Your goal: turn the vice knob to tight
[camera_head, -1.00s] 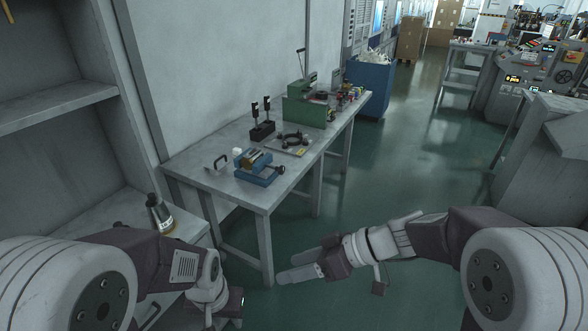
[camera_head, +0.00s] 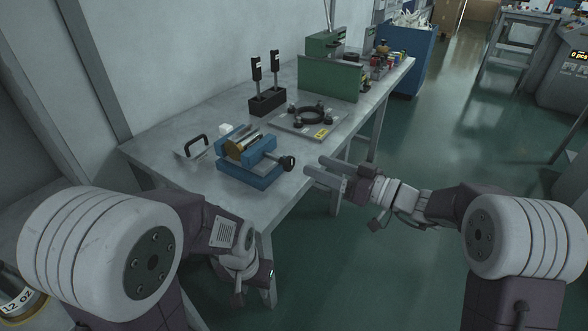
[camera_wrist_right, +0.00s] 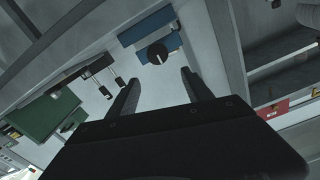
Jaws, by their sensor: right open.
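The blue vice (camera_head: 248,163) stands on the grey workbench near its front end, with a brass-coloured cylindrical part (camera_head: 243,147) in it. Its black knob (camera_head: 288,163) sticks out on the right side. In the right wrist view the knob (camera_wrist_right: 157,54) faces the camera, with the vice (camera_wrist_right: 148,36) behind it. My right gripper (camera_head: 316,171) is open and empty just right of the knob, apart from it. It also shows in the right wrist view (camera_wrist_right: 160,85), its fingers spread below the knob. My left arm hangs low at the bench's front; its gripper (camera_head: 243,290) is partly seen and its fingers are unclear.
The workbench (camera_head: 180,137) also holds a plate with a black ring (camera_head: 305,115), a black stand with two posts (camera_head: 267,102), a green machine (camera_head: 330,78) and a black handle (camera_head: 196,146). A blue bin (camera_head: 405,60) stands beyond.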

